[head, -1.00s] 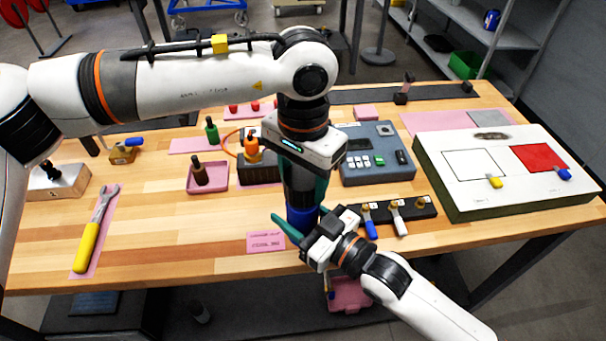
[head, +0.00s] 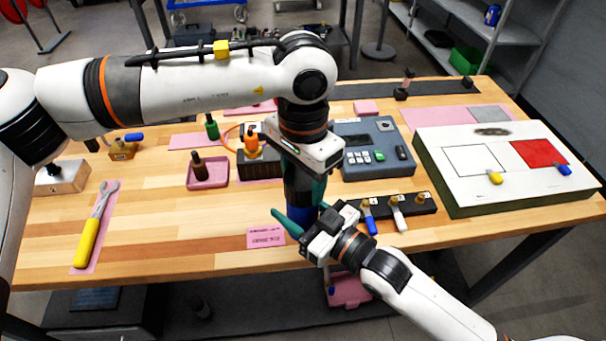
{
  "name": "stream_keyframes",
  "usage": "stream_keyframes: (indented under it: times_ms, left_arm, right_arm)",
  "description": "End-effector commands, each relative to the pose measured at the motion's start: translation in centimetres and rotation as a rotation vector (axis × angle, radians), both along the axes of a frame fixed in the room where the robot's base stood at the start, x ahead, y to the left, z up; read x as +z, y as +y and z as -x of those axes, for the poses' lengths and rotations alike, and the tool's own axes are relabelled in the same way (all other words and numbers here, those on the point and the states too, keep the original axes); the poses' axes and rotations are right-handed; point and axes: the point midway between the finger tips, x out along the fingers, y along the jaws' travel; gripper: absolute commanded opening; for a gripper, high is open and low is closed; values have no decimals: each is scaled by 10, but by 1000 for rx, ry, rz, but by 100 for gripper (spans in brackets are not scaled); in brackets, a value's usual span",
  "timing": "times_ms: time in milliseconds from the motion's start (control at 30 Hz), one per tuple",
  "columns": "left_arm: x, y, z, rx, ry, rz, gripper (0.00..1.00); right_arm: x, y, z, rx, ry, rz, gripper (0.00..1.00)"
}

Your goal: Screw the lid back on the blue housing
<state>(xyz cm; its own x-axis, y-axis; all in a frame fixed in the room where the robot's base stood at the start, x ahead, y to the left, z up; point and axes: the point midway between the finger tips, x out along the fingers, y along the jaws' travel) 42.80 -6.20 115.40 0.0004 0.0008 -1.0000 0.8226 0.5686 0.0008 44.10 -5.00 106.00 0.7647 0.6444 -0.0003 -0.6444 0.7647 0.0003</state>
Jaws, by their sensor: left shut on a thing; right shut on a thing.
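The blue housing (head: 301,217) stands upright near the table's front edge, and only part of its blue side shows. My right gripper (head: 297,224) is shut around it from the front right, with a teal finger on its left side. My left gripper (head: 303,189) points straight down above the housing, its fingers shut on a dark piece at the top. That piece appears to be the lid, mostly hidden by the fingers and palm. I cannot tell how closely the lid sits on the housing.
A rack with several valve-like pieces (head: 404,207) stands close right of my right gripper. Behind are a grey-blue keypad box (head: 372,167) and a pink tray (head: 209,179). A yellow-handled wrench (head: 88,240) lies left.

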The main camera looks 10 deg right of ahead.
Motion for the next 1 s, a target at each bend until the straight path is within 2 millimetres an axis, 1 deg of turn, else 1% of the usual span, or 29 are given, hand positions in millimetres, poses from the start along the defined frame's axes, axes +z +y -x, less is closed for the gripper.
stream_keyframes:
  times_ms: [100, 233, 333, 567, 600, 667, 700, 733, 1000]
  left_arm:
    - [0, 0, 0, -212, 0, 1, 31]
    - [0, 0, 0, -384, 0, 0, 31]
    - [0, 1, 0, -440, 0, -2, 31]
    - [0, 1, 0, -444, -1, -1, 31]
    - [0, 1, 0, -444, -1, -1, 55]
    - [0, 1, 0, -443, -1, -1, 64]
    - [0, 1, 0, -443, -1, -1, 71]
    - [0, 1, 0, -443, -1, -1, 75]
    - [1, 0, 0, -443, -1, 0, 75]
  right_arm:
    - [2, 0, 0, 0, -4, -2, 0]
    - [2, 0, 0, 0, -4, -2, 0]
    - [2, 0, 0, 0, -4, -2, 0]
    - [1, 0, 0, 0, -3, -3, 0]
    - [1, 0, 0, 0, -3, -3, 0]
    - [1, 0, 0, 0, -4, -2, 0]
    - [1, 0, 0, 0, -3, -3, 0]
    - [1, 0, 0, 0, -3, -3, 0]
    - [2, 0, 0, 0, -4, -2, 0]
